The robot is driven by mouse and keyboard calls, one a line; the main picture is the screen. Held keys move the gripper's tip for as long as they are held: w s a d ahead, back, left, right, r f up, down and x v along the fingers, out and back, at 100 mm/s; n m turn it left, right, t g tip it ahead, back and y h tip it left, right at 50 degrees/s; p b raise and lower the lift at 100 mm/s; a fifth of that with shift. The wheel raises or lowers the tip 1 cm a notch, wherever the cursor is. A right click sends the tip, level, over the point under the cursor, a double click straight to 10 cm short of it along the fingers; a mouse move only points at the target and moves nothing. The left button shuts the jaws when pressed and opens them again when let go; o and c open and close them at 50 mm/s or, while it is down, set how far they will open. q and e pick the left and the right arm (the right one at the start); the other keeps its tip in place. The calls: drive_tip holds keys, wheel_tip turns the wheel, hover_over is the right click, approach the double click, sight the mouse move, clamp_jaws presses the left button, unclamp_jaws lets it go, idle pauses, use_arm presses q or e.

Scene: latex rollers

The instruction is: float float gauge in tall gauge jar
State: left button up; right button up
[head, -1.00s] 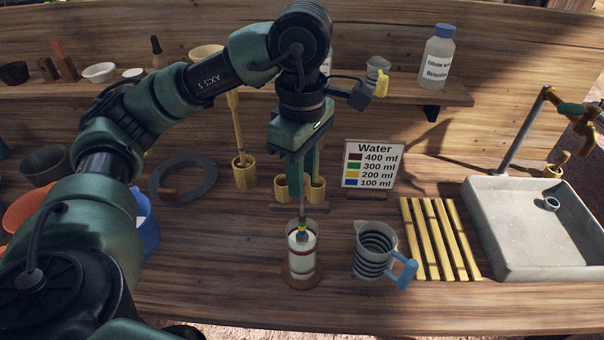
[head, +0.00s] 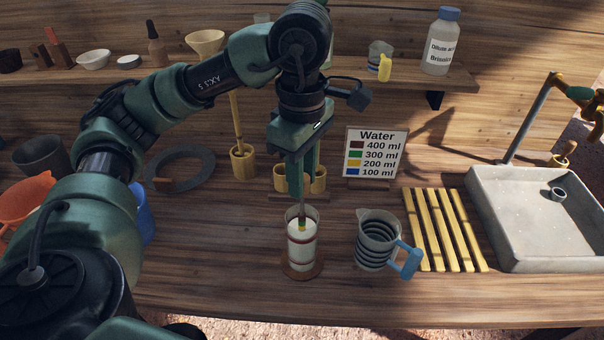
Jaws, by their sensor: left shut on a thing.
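The tall gauge jar (head: 302,262) is a clear cylinder with red rings and whitish contents, upright on a round brown base on the bench. My left gripper (head: 302,188) points straight down just above the jar mouth. It is shut on the thin stem of the float gauge (head: 301,212), which hangs about upright with its lower part inside the jar. Green and yellow bands show on the stem near the whitish surface; the gauge's lower end is hidden in the contents. My right gripper is not in view.
A measuring jug (head: 374,246) with a blue handle stands close right of the jar. A water colour sign (head: 375,153) and bamboo cups (head: 319,181) stand behind. A yellow slatted rack (head: 442,230) and sink (head: 540,257) are farther right.

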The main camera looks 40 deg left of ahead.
use_arm(q)
drive_tip(key=o, duration=1.1)
drive_tip(key=shift+c, duration=0.2)
drive_tip(key=shift+r, duration=0.15)
wheel_tip(320, 180, up, 8)
drive_tip(key=shift+f+p, duration=0.15)
drive_tip(key=shift+p, duration=0.7)
drive_tip(key=shift+f, duration=0.1)
